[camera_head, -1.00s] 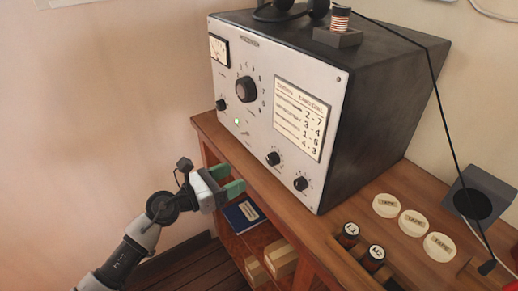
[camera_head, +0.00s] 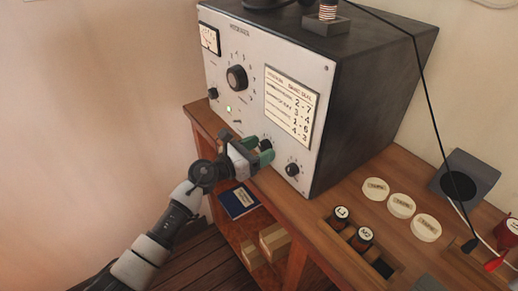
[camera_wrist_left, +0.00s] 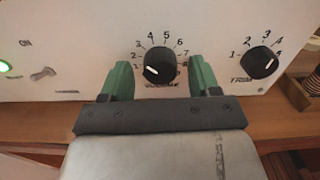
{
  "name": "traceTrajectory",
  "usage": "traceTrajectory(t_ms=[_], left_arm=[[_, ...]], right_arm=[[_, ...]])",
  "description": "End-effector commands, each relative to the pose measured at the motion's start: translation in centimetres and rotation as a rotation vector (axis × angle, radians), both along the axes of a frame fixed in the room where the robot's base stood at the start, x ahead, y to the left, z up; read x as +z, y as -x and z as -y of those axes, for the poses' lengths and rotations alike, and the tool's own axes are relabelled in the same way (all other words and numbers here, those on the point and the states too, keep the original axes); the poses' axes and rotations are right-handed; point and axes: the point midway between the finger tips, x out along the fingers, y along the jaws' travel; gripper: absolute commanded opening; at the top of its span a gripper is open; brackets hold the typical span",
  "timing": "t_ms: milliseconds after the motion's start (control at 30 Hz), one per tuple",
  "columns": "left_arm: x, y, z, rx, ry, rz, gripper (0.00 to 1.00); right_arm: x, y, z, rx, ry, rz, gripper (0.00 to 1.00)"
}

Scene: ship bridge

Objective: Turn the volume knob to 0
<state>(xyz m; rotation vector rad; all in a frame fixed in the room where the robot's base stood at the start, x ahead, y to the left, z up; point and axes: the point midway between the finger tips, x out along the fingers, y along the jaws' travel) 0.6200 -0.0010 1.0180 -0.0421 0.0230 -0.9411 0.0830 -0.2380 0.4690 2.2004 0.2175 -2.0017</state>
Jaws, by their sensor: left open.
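The volume knob (camera_wrist_left: 160,63) is a round black knob on the radio's pale front panel, with a numbered dial around it. In the left wrist view its white mark lies on the lower left of its face. In the head view the knob (camera_head: 266,144) is partly hidden by my left gripper (camera_head: 257,151). My left gripper is open, its green fingers (camera_wrist_left: 160,77) on either side of the knob. I cannot tell whether they touch it. Part of the label below the knob is hidden by the gripper. My right gripper is not in view.
A similar knob (camera_wrist_left: 261,62) sits close on the right. A toggle switch (camera_wrist_left: 43,74) and a green light (camera_wrist_left: 4,65) are on the left. The wooden desk (camera_head: 330,195) below holds two labelled cylinders and several round pale discs. A blue book (camera_head: 239,202) lies on the shelf beneath.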

Motion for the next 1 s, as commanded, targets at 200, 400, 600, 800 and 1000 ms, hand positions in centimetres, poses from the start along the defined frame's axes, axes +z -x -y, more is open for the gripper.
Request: traceTrajectory(t_ms=[200,400,600,800,1000], left_arm=[[0.0,0.0,0.0,0.0,0.001,-0.001,0.37],[0.0,0.0,0.0,0.0,0.001,-0.001,0.13],[0.1,0.0,0.0,0.0,0.014,-0.019,0.13],[0.2,0.0,0.0,0.0,0.063,-0.086,0.13],[0.3,0.1,0.0,-0.001,0.155,-0.213,0.13]], right_arm=[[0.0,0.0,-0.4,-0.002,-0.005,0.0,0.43],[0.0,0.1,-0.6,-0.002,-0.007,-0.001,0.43],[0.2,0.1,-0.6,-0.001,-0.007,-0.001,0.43],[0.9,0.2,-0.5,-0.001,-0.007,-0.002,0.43],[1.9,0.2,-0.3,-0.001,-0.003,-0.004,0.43]])
